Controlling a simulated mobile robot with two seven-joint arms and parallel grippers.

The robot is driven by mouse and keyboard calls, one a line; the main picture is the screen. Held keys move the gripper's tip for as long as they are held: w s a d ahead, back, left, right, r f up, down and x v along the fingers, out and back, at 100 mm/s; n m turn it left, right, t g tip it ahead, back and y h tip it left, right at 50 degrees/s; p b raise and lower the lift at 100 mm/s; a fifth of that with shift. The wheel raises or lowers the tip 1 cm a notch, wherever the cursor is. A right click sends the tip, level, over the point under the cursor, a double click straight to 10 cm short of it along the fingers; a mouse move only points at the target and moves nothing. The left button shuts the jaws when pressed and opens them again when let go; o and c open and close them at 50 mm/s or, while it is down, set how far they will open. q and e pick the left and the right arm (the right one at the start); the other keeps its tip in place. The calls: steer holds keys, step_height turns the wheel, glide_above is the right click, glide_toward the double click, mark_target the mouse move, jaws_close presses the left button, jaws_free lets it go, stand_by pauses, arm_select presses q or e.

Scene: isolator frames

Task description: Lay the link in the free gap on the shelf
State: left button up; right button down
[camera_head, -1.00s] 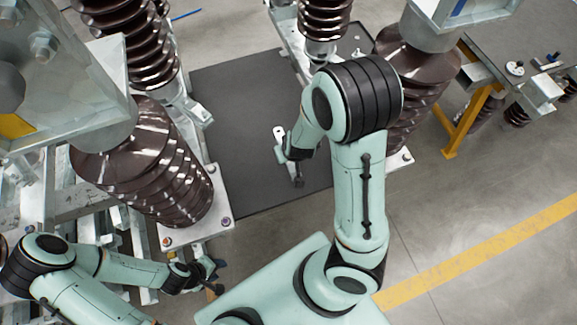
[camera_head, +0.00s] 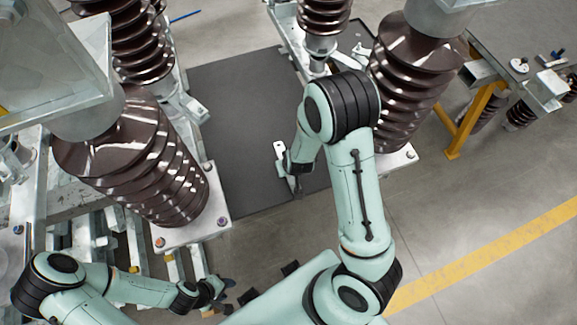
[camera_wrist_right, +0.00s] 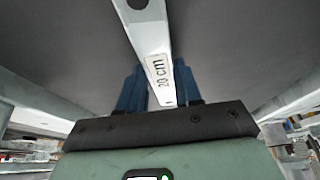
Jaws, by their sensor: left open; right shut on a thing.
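The link is a pale metal bar with a hole near its end and a "20 cm" label; it fills the upper middle of the right wrist view (camera_wrist_right: 152,42). My right gripper (camera_wrist_right: 160,90) is shut on the link, with blue fingers on both sides of it. In the head view the link's pale end (camera_head: 280,151) shows beside the right gripper (camera_head: 287,167), over the dark mat. My left gripper (camera_head: 226,290) is open and seems empty at the lower left. I cannot clearly make out the shelf or its gap in either view.
Large brown ribbed insulators stand on the left (camera_head: 135,165) and right (camera_head: 412,75) of the dark mat (camera_head: 235,90). Metal bars and framework (camera_head: 105,240) lie at lower left. A table with yellow legs (camera_head: 466,125) holds small parts at right. The floor at lower right is clear.

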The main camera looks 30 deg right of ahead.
steer(key=shift+w, duration=0.35)
steer(key=c, duration=1.2)
jaws_free()
steer(key=shift+f, duration=0.15)
steer(key=o, duration=0.4)
steer(key=shift+s, duration=0.2)
